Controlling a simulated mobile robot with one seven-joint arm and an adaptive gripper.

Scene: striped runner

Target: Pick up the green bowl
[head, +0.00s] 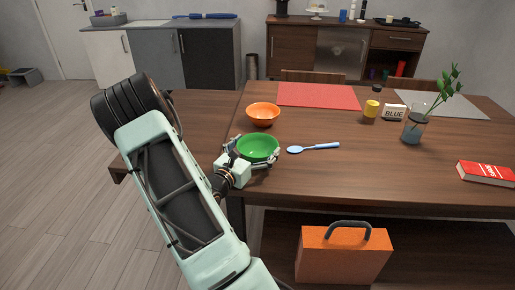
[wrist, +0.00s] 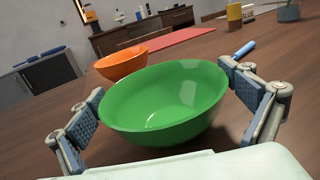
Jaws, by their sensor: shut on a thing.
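The green bowl (head: 258,147) is upright at the left front part of the wooden table in the head view. In the wrist view the green bowl (wrist: 165,105) fills the middle, between the two fingers. My gripper (head: 252,152) reaches in from the front left and is shut on the bowl, with a finger on either side of it. In the wrist view my gripper (wrist: 165,108) has its left finger pad against the bowl's left side and its right pad near the right rim. Whether the bowl's base touches the table is hard to tell.
An orange bowl (head: 263,113) stands just behind the green one. A blue spoon (head: 314,148) lies to the right. A red placemat (head: 318,96), a yellow jar (head: 371,108), a glass vase with a plant (head: 413,128) and a red book (head: 486,172) are farther off.

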